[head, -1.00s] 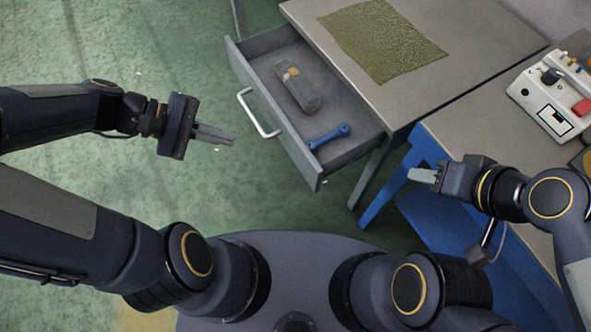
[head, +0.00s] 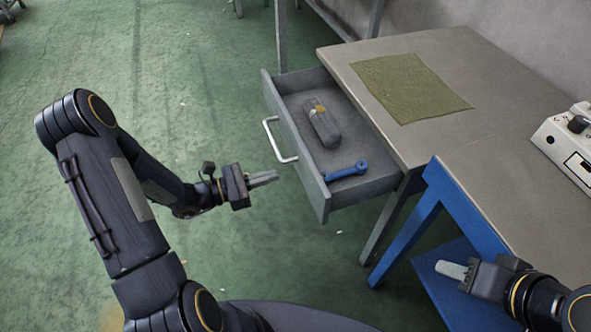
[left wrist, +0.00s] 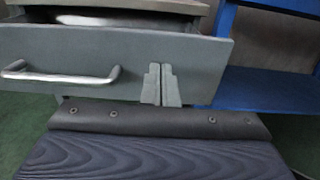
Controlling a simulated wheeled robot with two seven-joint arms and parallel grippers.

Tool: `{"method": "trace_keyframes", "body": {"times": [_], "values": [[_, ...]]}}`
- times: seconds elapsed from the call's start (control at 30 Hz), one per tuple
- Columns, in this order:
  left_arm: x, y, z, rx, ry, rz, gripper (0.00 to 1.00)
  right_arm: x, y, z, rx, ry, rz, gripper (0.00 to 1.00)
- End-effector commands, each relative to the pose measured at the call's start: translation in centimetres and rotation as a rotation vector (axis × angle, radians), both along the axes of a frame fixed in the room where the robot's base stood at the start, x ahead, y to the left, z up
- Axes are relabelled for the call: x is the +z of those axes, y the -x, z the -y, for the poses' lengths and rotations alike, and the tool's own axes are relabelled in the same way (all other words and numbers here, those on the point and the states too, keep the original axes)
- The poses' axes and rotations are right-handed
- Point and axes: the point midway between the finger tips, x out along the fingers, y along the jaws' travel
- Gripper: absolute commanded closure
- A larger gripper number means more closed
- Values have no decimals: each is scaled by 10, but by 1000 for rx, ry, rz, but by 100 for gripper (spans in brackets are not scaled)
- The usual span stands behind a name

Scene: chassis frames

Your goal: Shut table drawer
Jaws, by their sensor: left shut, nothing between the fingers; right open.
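The grey table drawer (head: 295,150) is pulled out of the table (head: 440,50), with its silver handle (head: 280,140) on the front. My left gripper (head: 277,177) is shut and empty, in front of the drawer's front panel and apart from it in the head view. In the left wrist view the shut fingers (left wrist: 161,85) point at the drawer front (left wrist: 205,65), to the right of the handle (left wrist: 60,75). My right gripper (head: 440,268) is at the lower right, by the blue-legged table; its finger gap is hard to see in the head view.
The drawer holds a grey object (head: 322,125) and a blue tool (head: 345,171). A green mat (head: 410,88) lies on the table top. A blue-legged table (head: 500,190) adjoins on the right, with a white control box (head: 570,145) on it. The green floor at left is clear.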

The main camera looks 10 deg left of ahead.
Motion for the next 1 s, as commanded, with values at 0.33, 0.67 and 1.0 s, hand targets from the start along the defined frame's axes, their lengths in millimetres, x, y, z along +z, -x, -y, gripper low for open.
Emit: {"method": "trace_keyframes", "body": {"times": [0.33, 0.67, 1.0], "values": [[0, -35, 53, -4, -1, 2, 100, -3, 0, 0, 0, 0, 0, 59], [0, -42, 64, -1, -1, 1, 100, -4, 0, 0, 0, 0, 0, 59], [0, -44, 66, -2, -1, 1, 100, -4, 0, 0, 0, 0, 0, 59]]}}
